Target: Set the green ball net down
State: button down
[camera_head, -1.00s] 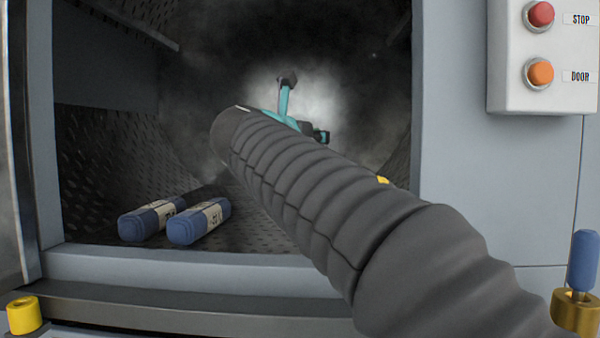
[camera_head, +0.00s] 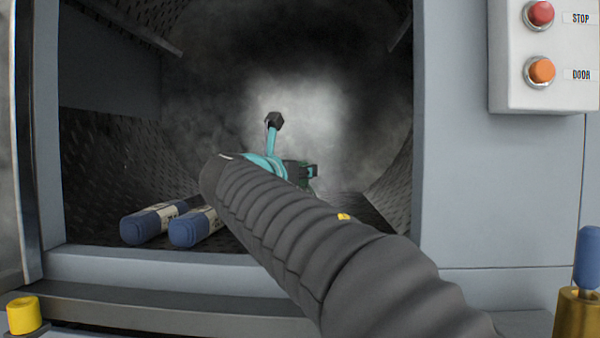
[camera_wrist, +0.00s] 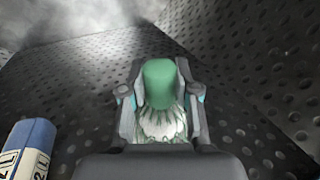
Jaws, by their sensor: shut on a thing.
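The green ball net (camera_wrist: 162,112) shows in the wrist view as a green top above a pale netted part. My gripper (camera_wrist: 160,80) is shut on it, with a finger on either side. Dark perforated drum floor shows around and beyond the net in that view; whether the net touches it I cannot tell. In the head view my arm reaches through the opening into the drum, and my gripper (camera_head: 306,172) is mostly hidden behind the arm. A small dark green part by the gripper may be the net, but I cannot tell.
Two blue-and-white cylinders (camera_head: 150,225) lie on the drum floor at left; one shows in the wrist view (camera_wrist: 27,150). The drum's door frame (camera_head: 180,270) bounds the opening. A control box (camera_head: 555,55) with red and orange buttons is at right. Steam fills the back.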

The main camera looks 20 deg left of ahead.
jog(key=c, duration=0.9)
grip_release()
jog(key=shift+f, duration=0.1)
jog(key=shift+o, duration=0.2)
jog(key=shift+s, duration=0.1)
jog(key=s+a, duration=0.1)
jog(key=s, duration=1)
jog(key=shift+s+a+b, duration=0.35)
jog(key=shift+a, duration=0.05)
